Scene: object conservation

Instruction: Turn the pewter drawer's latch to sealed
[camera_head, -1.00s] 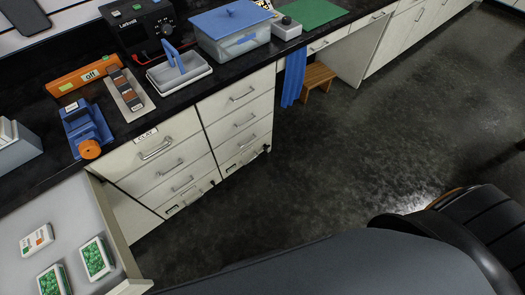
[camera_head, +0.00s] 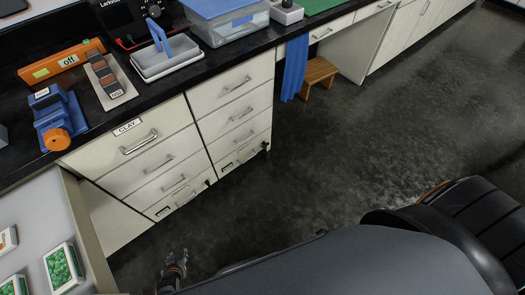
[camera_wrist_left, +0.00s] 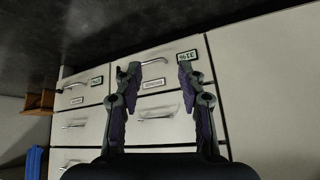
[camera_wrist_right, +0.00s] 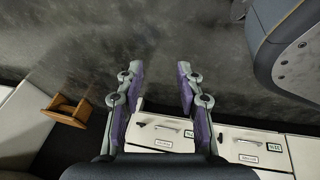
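The lower drawers stand in two columns under the bench. The left column's bottom drawer (camera_head: 180,198) has a handle, a dark-framed tag and a dark knob-like part (camera_head: 208,182) at its right end. The other bottom drawer (camera_head: 243,153) has a similar dark part (camera_head: 265,147). I cannot read which drawer is pewter, or the latch setting. My left gripper (camera_head: 174,267) is low before the left column. In the left wrist view, inverted, it is open and empty (camera_wrist_left: 159,67), facing a drawer front with a framed green tag (camera_wrist_left: 188,57). My right gripper (camera_wrist_right: 155,72) is open and empty.
A drawer labelled CLAY (camera_head: 126,128) tops the left column. A wooden stool (camera_head: 319,74) and blue cloth (camera_head: 294,68) are at the open bay. A grey surface with green-filled packets (camera_head: 62,268) lies at lower left. The dark floor (camera_head: 370,140) is clear.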

